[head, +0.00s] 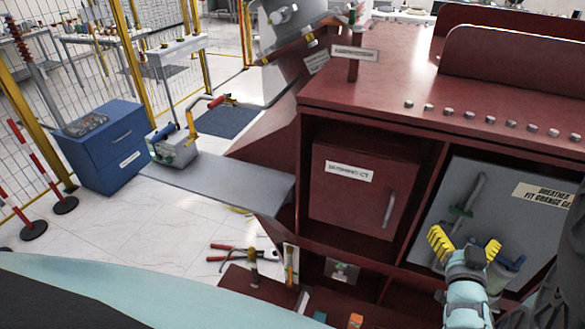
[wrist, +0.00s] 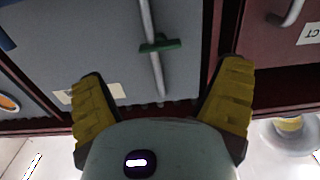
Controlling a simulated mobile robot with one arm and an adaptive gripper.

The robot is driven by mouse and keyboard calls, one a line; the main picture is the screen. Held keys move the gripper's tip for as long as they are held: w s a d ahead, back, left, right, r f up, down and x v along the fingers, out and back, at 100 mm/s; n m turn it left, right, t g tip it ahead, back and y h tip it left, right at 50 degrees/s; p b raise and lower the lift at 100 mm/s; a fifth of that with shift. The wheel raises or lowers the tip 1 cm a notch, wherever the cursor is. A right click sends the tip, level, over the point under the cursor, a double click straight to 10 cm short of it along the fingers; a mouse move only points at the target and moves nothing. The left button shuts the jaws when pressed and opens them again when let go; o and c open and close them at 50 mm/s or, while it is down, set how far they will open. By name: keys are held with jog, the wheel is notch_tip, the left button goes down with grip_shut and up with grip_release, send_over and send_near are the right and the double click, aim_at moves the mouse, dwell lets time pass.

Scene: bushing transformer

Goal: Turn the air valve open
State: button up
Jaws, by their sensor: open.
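A grey pipe with a small green valve handle (head: 461,211) is mounted on a pale grey panel (head: 520,222) in the right bay of the red cabinet. In the wrist view the green handle (wrist: 160,46) lies crosswise on the pipe, in front of my gripper. My gripper (head: 466,244) is open and empty, its yellow fingers spread wide and pointing at the panel. In the wrist view the handle lies between the lines of the two fingers (wrist: 162,68), apart from both. A blue part (head: 510,263) on the panel is partly hidden behind my gripper.
A red cabinet door (head: 359,192) with a handle is left of the panel. A grey shelf (head: 225,184) carries a device on the left. Pliers (head: 232,252) lie below.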

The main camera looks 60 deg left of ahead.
aim_at(461, 212)
jog(key=b+x, duration=0.1)
jog(key=x, duration=0.6)
jog(key=shift+w+a+b, duration=0.1)
jog(key=shift+a+b, duration=0.1)
jog(key=shift+b, duration=0.15)
jog(key=shift+c, duration=0.2)
jog(key=c, duration=1.2)
